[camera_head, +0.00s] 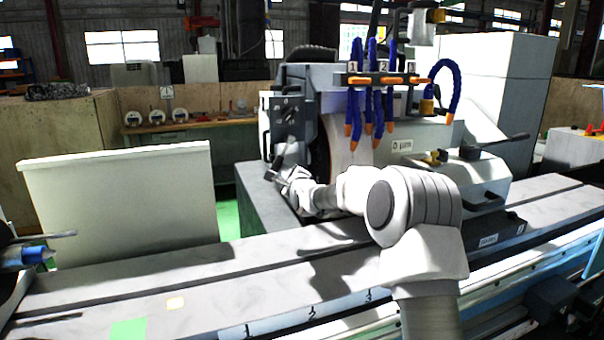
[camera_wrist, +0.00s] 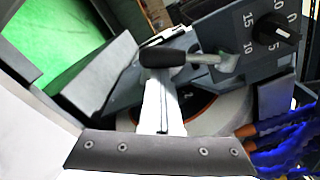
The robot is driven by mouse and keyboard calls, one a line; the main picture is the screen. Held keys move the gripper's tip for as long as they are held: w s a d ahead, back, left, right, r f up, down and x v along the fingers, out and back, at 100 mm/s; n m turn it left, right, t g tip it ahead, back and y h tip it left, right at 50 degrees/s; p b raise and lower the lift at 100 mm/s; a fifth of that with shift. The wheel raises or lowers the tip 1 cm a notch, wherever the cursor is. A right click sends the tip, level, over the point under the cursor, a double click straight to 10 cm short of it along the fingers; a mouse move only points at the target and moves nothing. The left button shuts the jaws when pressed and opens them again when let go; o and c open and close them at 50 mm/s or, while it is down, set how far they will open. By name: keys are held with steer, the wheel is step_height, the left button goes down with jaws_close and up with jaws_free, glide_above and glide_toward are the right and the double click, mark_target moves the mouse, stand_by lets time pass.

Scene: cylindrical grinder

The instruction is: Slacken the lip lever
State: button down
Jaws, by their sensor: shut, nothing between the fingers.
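The lip lever (camera_wrist: 162,56) shows in the wrist view as a dark handle on a pale metal arm. The arm runs right to a pivot below a dial. My gripper (camera_wrist: 160,80) is shut, with its pale fingers together and nothing between them. The fingertips are right at the dark handle, and the handle hides their ends. I cannot tell whether they touch it. In the head view, my gripper (camera_head: 282,176) is small, in front of the wheel housing and below its dark dial panel.
The numbered dial (camera_wrist: 275,33) is just above and right of the lever. The grinding wheel (camera_wrist: 222,113) lies behind my fingers. Blue coolant hoses (camera_head: 378,95) with orange nozzles hang right of the dial panel. The machine table (camera_head: 130,285) runs across the front.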

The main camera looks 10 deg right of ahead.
steer(key=m, duration=0.1)
steer(key=a+m+b, duration=0.1)
steer(key=a+r+m+b, duration=0.1)
steer(key=shift+s+a, duration=0.15)
steer(key=shift+s, duration=0.1)
steer(key=shift+s+a+r+m+y+b, duration=0.1)
steer(key=shift+a+r+m+y+b, duration=0.05)
steer(key=shift+a+r+m+b, duration=0.4)
steer(key=shift+a+r+m+y+b, duration=0.2)
steer(key=shift+m+b, duration=0.2)
steer(key=shift+m, duration=0.35)
